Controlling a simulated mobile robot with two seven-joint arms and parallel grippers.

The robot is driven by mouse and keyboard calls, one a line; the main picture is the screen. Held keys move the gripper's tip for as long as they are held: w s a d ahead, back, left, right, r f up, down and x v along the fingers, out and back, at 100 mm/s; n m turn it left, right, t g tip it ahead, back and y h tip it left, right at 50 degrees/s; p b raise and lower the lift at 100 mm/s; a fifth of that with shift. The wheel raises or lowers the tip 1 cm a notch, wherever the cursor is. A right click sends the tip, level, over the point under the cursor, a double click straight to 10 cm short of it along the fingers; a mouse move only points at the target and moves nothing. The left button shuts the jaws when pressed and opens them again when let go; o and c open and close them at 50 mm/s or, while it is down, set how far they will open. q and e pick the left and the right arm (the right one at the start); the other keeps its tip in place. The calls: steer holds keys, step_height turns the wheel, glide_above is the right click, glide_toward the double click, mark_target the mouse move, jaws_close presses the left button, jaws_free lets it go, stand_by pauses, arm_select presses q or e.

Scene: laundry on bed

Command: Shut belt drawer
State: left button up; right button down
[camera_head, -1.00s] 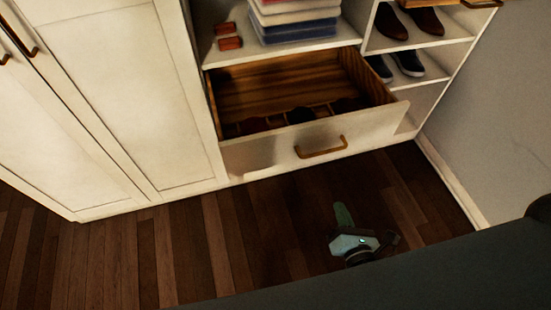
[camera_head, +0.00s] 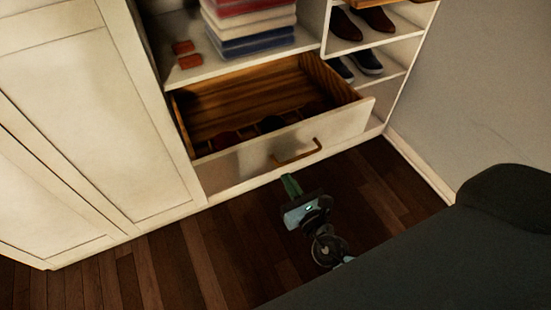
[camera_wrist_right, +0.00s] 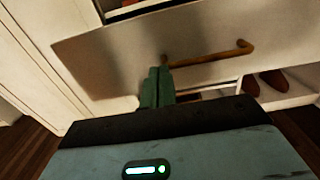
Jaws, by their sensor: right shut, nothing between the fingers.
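The belt drawer (camera_head: 240,161) is pulled open from the white wardrobe, with a wooden inside and a white front. Dark rolled items, probably belts, lie in dividers (camera_head: 268,124) near its front. A brass handle (camera_head: 298,152) is on the front; it also shows in the right wrist view (camera_wrist_right: 215,55). My right gripper (camera_head: 289,180) is shut and empty, just in front of and below the drawer front, near the handle's left end. In the right wrist view its closed green fingers (camera_wrist_right: 157,84) point at the drawer front (camera_wrist_right: 120,50). Whether they touch it I cannot tell. My left gripper is out of view.
Above the drawer a shelf holds folded clothes (camera_head: 248,28) and small red-brown boxes (camera_head: 187,54). Shoes (camera_head: 366,61) stand on shelves at right. A grey wall (camera_head: 480,80) bounds the right side. Wooden floor (camera_head: 170,255) is clear in front of the wardrobe.

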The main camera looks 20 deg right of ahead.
mark_target(270, 152)
steer(key=w, duration=0.7)
steer(key=shift+a, duration=0.1)
steer(key=shift+w, duration=0.5)
